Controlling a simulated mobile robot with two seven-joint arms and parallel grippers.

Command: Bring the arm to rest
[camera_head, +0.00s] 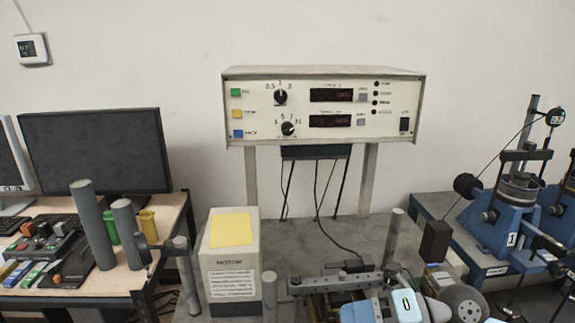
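Neither of my grippers shows in the head view, and I make out no arm of mine for certain. A blue lever frame (497,228) stands at the right on a grey bench, with a plate marked 1, a round cell on top and a dial gauge (555,117). A dark block (435,241) hangs at its left, beside a thin slanting rod. Part of a second blue frame is cut off at the right edge.
A white control box (323,105) stands on posts behind the bench. A motor box (232,262) and a metal mechanism (345,284) fill the front middle. A monitor (98,150), grey cylinders (93,225) and small tools are at the left.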

